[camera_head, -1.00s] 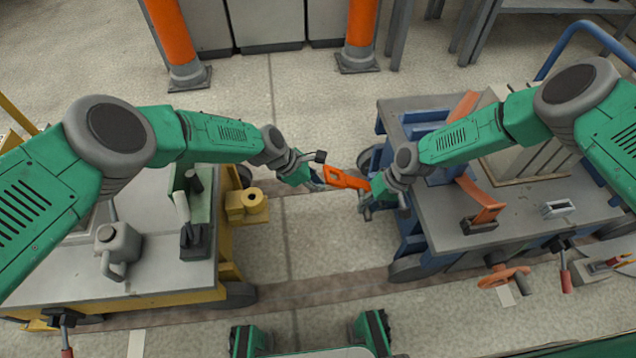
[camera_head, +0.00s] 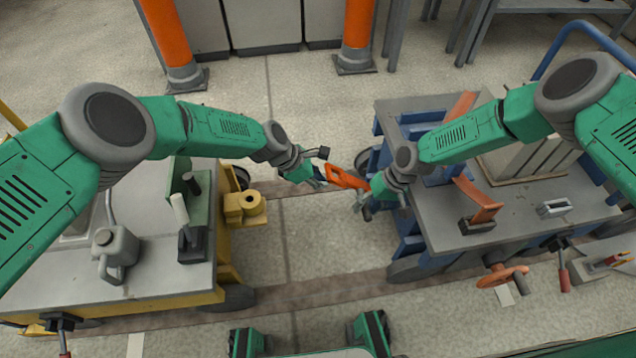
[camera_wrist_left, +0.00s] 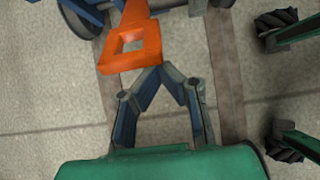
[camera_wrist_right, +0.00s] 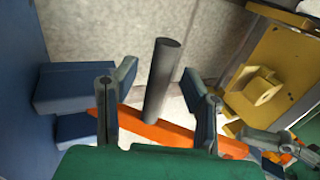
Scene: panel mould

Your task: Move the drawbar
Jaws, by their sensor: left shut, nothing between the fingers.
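The orange drawbar (camera_head: 347,178) shows between my two grippers in the head view, over the gap between the carts. Its looped end (camera_wrist_left: 130,46) lies just beyond my left fingertips in the left wrist view. My left gripper (camera_head: 320,180) is shut and empty, its tips (camera_wrist_left: 165,72) close to the loop; I cannot tell whether they touch it. My right gripper (camera_head: 363,203) has its fingers apart. In the right wrist view a dark grey cylinder (camera_wrist_right: 162,82) stands between them with narrow gaps, and the drawbar crosses behind the fingers (camera_wrist_right: 180,134).
A yellow cart (camera_head: 150,297) with a yellow hitch block (camera_head: 236,207), a grey jug (camera_head: 115,250) and a lever stands left. A blue cart (camera_head: 450,236) with orange brackets stands right. The floor (camera_head: 315,240) between them is clear.

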